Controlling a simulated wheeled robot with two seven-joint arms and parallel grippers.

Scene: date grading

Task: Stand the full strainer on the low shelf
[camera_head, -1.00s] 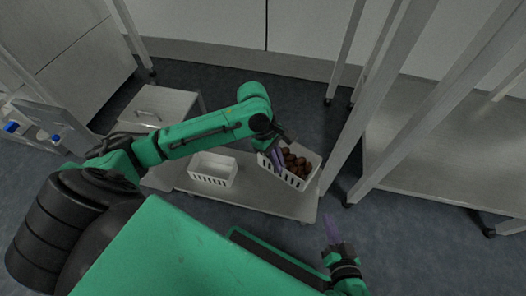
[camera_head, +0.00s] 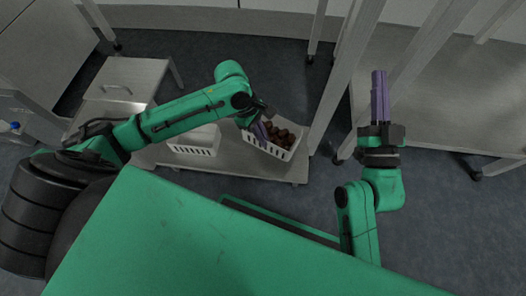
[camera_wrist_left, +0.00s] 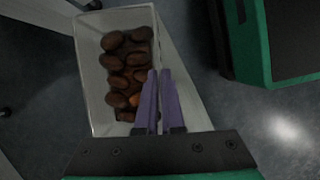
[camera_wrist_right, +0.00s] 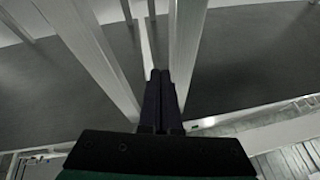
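The full strainer (camera_head: 284,153) is a white slotted basket of brown dates (camera_head: 280,133). It stands upright at the right end of a low grey platform (camera_head: 235,164). A broad grey shelf (camera_head: 440,105) lies low between posts at the right.
An empty-looking white basket (camera_head: 193,151) stands left of the strainer on the platform. A grey post (camera_head: 338,75) rises just right of the strainer, before the shelf. A small grey cabinet (camera_head: 125,88) stands at the left. Dark floor shows between the platform and the shelf.

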